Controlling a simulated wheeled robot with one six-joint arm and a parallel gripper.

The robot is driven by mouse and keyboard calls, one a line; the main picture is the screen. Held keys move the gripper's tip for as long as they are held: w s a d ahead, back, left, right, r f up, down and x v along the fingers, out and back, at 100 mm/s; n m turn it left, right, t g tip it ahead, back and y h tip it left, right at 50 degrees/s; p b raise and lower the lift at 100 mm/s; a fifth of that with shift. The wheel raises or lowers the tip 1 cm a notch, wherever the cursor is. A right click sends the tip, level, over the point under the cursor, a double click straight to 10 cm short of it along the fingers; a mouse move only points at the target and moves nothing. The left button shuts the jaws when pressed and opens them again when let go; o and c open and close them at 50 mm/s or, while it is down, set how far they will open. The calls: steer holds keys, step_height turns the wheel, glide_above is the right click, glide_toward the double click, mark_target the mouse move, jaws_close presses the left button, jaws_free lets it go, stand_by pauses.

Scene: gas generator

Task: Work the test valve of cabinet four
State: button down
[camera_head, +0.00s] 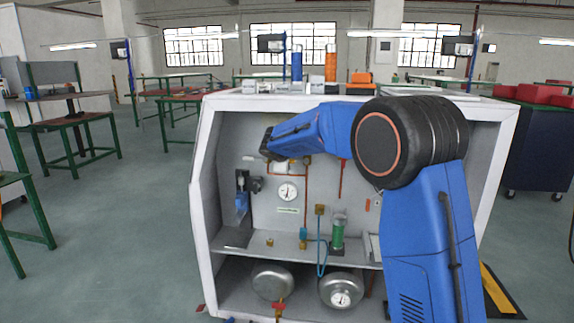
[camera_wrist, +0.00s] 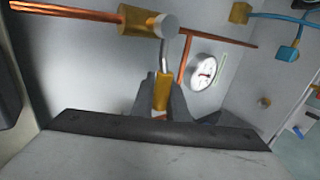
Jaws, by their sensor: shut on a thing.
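The test valve (camera_wrist: 136,21) is a brass body on a copper pipe, with a round grey cap and a bent grey lever. The lever ends in a yellow handle (camera_wrist: 162,90) that points down toward my gripper in the wrist view. My gripper (camera_wrist: 161,103) is shut on this handle, with one dark finger on each side. In the head view my blue arm reaches into the upper left part of the open white cabinet (camera_head: 204,180). There my wrist and arm partly hide the valve, and the fingertips cannot be made out. No cabinet number is legible.
A round white gauge (camera_wrist: 203,71) sits right of the valve; a gauge also shows in the head view (camera_head: 288,191). A shelf (camera_head: 262,256) carries a green cylinder (camera_head: 338,232). Metal tanks (camera_head: 273,283) stand below. Copper pipes and side walls bound the space.

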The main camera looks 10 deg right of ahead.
steer(key=shift+f, duration=0.1)
steer(key=c, duration=1.7)
jaws_free()
steer(key=v, duration=1.7)
steer(key=shift+s+a, duration=0.1)
steer(key=shift+s, duration=0.1)
